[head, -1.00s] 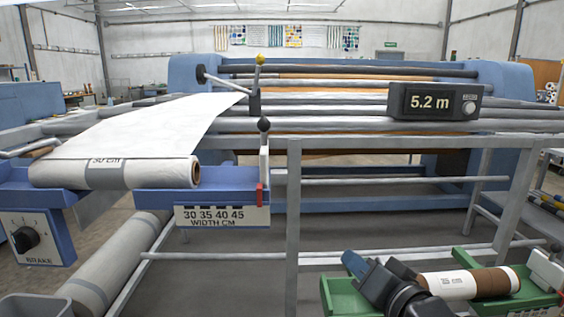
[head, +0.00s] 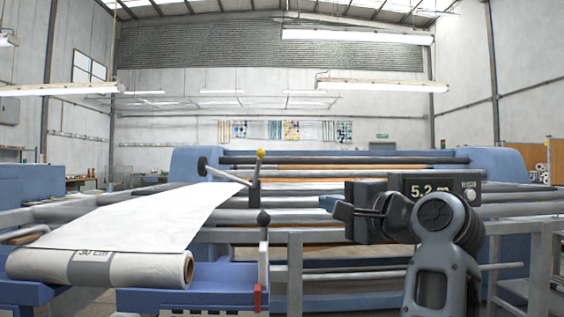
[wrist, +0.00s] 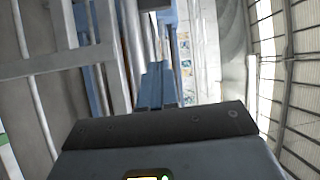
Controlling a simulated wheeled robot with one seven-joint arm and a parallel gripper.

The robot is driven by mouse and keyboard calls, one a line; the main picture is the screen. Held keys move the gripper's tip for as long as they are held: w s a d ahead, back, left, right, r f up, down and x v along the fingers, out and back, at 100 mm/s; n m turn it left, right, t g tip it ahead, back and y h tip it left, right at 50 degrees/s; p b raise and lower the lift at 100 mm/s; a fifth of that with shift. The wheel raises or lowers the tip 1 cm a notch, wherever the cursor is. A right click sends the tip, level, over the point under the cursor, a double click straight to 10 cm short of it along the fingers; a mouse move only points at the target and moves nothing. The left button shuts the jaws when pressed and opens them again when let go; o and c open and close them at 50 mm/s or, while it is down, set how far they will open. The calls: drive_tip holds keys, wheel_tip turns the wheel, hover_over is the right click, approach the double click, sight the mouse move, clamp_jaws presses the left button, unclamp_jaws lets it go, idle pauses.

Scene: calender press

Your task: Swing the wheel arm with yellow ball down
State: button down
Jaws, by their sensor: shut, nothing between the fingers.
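The wheel arm with the yellow ball (head: 260,154) stands nearly upright at the left end of the rollers, ball on top. Another arm of the same wheel ends in a black ball (head: 202,166) and points left. My gripper (head: 326,203) shows in the head view to the right of the wheel and a little lower, in front of the rollers, apart from the wheel. Its blue fingers (wrist: 155,87) are together and empty in the wrist view. The wheel does not show clearly in the wrist view.
My arm partly covers the 5.2 m counter box (head: 430,188). A white fabric roll (head: 110,265) feeds a sheet toward the rollers at left. A black-knobbed upright lever (head: 263,218) stands below the wheel. Grey rails (head: 295,270) cross in front.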

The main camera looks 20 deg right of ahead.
wheel_tip(320, 180, up, 7)
drive_tip(key=y, duration=0.2)
drive_tip(key=shift+s+a+r+m, duration=0.15)
drive_tip(key=shift+r+m, duration=0.05)
drive_tip(key=shift+m, duration=0.2)
drive_tip(key=s+a+r+x, duration=0.1)
drive_tip(key=a+x, duration=0.1)
drive_tip(key=x, duration=1)
drive_tip(key=shift+w+a+p, duration=0.35)
drive_tip(key=shift+w+a, duration=0.1)
drive_tip(key=shift+r, duration=0.1)
